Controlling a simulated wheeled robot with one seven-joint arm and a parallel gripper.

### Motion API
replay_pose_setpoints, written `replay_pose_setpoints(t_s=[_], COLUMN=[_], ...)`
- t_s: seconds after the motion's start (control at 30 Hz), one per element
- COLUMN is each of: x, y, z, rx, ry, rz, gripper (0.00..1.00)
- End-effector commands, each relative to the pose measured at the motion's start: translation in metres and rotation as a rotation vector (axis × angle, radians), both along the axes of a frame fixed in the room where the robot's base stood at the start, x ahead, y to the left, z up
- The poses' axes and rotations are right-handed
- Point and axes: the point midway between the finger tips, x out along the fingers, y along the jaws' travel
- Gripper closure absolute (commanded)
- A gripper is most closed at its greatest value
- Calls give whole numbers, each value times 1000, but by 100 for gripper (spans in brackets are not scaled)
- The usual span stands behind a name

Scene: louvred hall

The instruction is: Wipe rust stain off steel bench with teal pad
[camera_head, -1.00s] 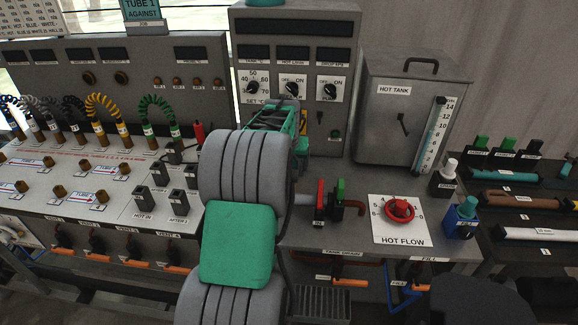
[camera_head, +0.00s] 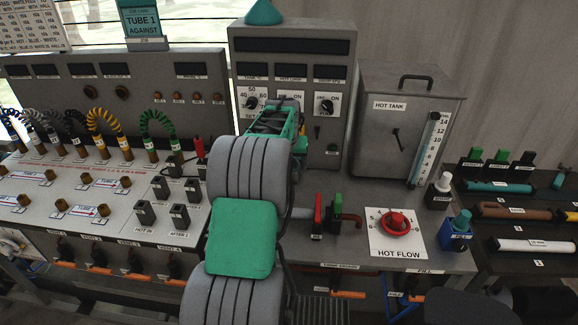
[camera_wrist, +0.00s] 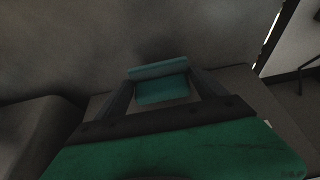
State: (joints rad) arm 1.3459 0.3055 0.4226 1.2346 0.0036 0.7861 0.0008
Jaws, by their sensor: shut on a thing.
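My gripper (camera_wrist: 160,82) is shut on the teal pad (camera_wrist: 162,89), which sits between its two dark fingers in the wrist view. A plain grey surface lies beyond the pad; I cannot tell whether the pad touches it. In the head view my gripper (camera_head: 277,118) shows partly above my grey and green arm, in front of the control panel, and the pad cannot be made out. The steel bench (camera_head: 345,250) has its grey top right of my arm. No rust stain can be made out; my arm hides part of the bench.
A hot tank (camera_head: 408,130) stands at the back of the bench. Red and green levers (camera_head: 327,213), a red hot flow knob (camera_head: 396,221) and a blue fitting (camera_head: 459,230) stand forward of it. Left is a panel with coiled cables (camera_head: 105,130); right, a dark rack (camera_head: 510,215).

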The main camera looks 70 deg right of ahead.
Motion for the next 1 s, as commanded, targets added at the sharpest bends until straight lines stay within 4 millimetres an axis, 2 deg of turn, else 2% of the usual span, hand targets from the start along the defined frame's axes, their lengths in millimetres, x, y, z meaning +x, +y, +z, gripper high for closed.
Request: replay_pose_setpoints(t_s=[0.03, 0.2, 0.5, 0.8, 1.0], x=[0, 0, 0, 0, 0], y=[0, 0, 0, 0, 0], z=[10, 27, 27, 57, 57], rx=[-1, -1, -1, -2, -2], ry=[0, 0, 0, 0, 0], rz=[0, 0, 0, 0, 0], gripper=[51, 51, 51, 51, 51])
